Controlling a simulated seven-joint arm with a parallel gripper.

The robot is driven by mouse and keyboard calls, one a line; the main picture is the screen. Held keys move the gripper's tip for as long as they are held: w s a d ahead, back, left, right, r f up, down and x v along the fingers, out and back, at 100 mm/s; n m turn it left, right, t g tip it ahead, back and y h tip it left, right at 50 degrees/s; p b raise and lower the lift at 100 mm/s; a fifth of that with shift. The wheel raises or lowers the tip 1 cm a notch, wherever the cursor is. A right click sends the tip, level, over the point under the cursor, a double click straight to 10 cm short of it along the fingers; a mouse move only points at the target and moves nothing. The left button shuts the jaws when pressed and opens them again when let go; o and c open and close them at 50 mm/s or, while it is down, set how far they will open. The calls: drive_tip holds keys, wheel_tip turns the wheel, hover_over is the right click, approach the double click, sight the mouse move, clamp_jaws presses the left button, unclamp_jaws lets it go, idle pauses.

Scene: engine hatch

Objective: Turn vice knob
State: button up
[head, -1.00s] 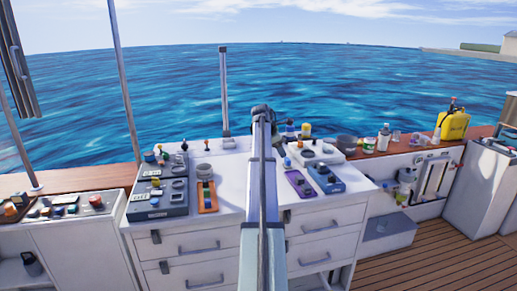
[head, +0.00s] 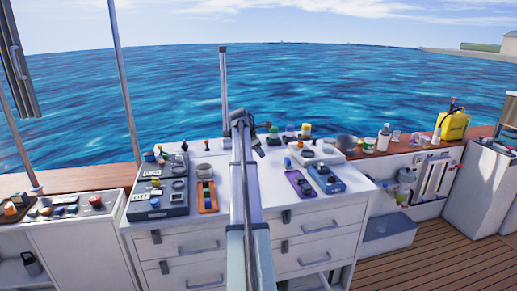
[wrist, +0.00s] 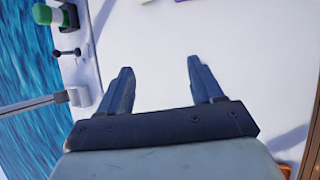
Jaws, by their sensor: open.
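My gripper (wrist: 158,66) is open and empty in the wrist view, its two dark fingers pointing over bare white countertop. In the head view my gripper (head: 259,150) is small and dark at the end of my arm, over the back middle of the counter. A small dark bar with thicker ends (wrist: 67,52) lies left of the fingers in the wrist view, apart from them. It may be the vice's handle, but I cannot tell. No vice knob is clearly recognisable, and my arm hides part of the counter.
A green-topped object (wrist: 45,14) is near the bar. Control boxes (head: 167,200) stand left of my arm; a purple device (head: 299,184) and a blue one (head: 326,179) lie right. An upright post (head: 224,90) rises behind. The white counter (head: 270,200) has clear room.

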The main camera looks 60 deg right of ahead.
wheel_tip(320, 180, up, 4)
drive_tip(key=m+g+y, duration=0.1)
drive_tip(key=m, duration=0.7)
hover_over(332, 177)
drive_tip(key=f+m, duration=0.4)
drive_tip(key=m, duration=0.3)
drive_tip(key=d+f+m+y, duration=0.1)
drive_tip(key=f+m, duration=0.4)
drive_tip(key=m, duration=0.2)
drive_tip(key=f+m, duration=0.5)
drive_tip(key=m, duration=0.2)
drive_tip(key=shift+w+d+m+t+y, duration=0.15)
drive_tip(key=shift+w+m+t+y, duration=0.15)
drive_tip(key=shift+m+y, duration=0.1)
